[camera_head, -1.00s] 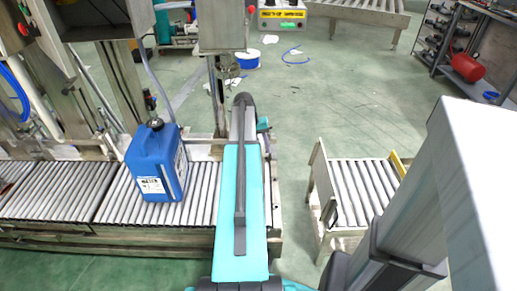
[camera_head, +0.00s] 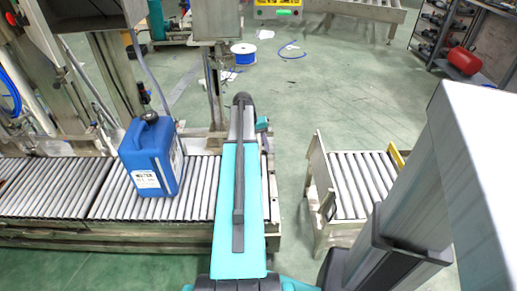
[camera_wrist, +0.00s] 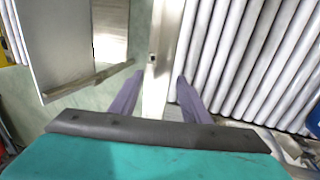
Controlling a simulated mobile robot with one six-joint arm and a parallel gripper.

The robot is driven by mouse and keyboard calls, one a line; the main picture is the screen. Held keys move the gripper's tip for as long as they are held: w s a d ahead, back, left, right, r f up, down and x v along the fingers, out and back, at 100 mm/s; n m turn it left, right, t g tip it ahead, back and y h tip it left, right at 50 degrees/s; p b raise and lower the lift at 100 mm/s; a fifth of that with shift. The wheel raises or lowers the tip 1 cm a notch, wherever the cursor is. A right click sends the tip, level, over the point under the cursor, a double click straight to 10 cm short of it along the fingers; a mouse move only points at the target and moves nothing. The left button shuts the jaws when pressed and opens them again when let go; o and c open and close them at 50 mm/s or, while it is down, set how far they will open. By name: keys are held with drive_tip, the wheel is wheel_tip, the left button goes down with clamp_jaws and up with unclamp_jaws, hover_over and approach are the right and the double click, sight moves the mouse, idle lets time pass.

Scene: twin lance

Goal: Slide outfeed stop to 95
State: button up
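My gripper (camera_wrist: 158,97) shows in the wrist view with its two dark purple fingers apart. A pale metal rail (camera_wrist: 160,60) with a small dark hole runs between and beyond them. I cannot tell whether the fingers touch it. In the head view my arm hides the gripper. I cannot clearly identify the outfeed stop or read any scale at 95. A small dark handle-like part (camera_head: 328,206) sits at the left side of the short right conveyor (camera_head: 357,185); I cannot tell whether it is the stop.
A blue jerrican (camera_head: 150,158) stands upright on the left roller conveyor (camera_head: 60,188). Rollers (camera_wrist: 250,60) fill the right of the wrist view. Open green floor lies between the two conveyors and behind them. A shelf rack (camera_head: 455,40) with a red cylinder (camera_head: 465,61) stands at back right.

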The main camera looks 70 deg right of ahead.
clamp_jaws()
drive_tip(key=shift+w+a, duration=0.2)
drive_tip(key=shift+w, duration=0.4)
drive_tip(key=shift+w+a, duration=0.15)
drive_tip(key=shift+w, duration=0.2)
drive_tip(key=shift+w+a+p, duration=0.1)
drive_tip(key=shift+w+p, duration=0.2)
drive_tip(key=shift+p, duration=0.05)
drive_tip(key=shift+o, duration=0.6)
unclamp_jaws()
drive_tip(key=shift+r, duration=0.1)
drive_tip(key=p+v, duration=0.5)
drive_tip(key=v, duration=0.1)
drive_tip(key=shift+r, duration=0.45)
